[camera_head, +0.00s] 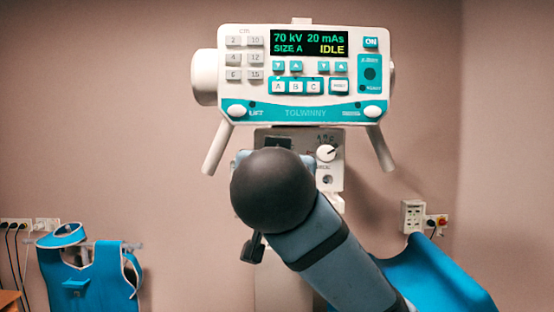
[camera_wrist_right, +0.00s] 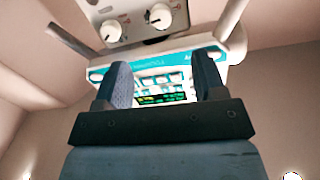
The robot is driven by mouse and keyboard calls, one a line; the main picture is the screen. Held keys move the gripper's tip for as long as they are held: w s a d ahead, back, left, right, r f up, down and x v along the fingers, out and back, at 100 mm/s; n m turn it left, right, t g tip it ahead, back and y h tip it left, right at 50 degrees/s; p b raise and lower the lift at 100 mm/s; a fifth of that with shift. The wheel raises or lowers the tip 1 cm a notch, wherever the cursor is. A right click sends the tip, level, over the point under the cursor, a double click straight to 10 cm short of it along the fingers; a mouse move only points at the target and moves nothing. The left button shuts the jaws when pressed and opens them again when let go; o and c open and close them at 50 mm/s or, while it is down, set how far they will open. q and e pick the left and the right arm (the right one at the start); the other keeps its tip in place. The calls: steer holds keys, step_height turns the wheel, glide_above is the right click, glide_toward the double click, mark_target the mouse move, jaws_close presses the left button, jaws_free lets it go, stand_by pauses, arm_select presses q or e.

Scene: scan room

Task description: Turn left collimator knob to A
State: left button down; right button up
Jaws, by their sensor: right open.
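The collimator panel (camera_head: 335,180) sits under the console in the head view. Its right knob (camera_head: 326,152) is white with a dark pointer. The left knob is hidden there behind my right arm. The right wrist view seems upside down and shows two white knobs; its right-hand one seems to be the left knob (camera_wrist_right: 158,15), its left-hand one the right knob (camera_wrist_right: 110,31). My right gripper (camera_wrist_right: 162,65) is open and empty, its fingers apart from both knobs, with the console visible between them. My left gripper is out of view.
The console (camera_head: 300,115) reads 70 kV, 20 mAs, SIZE A, IDLE. Two handles (camera_head: 217,148) (camera_head: 379,148) flank the collimator panel. A blue apron (camera_head: 90,275) hangs at the lower left. A blue surface (camera_head: 435,280) is at the lower right, near wall sockets (camera_head: 412,215).

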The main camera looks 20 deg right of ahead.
steer(key=p+x, duration=0.4)
steer(key=x, duration=0.9)
steer(key=shift+w+d+r+p, duration=0.15)
steer(key=shift+w+r+p, duration=0.2)
steer(key=shift+r, duration=0.05)
steer(key=shift+c, duration=1)
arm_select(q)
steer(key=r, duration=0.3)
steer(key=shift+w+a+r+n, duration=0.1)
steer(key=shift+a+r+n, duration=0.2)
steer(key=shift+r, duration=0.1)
arm_select(e)
steer(key=c, duration=0.7)
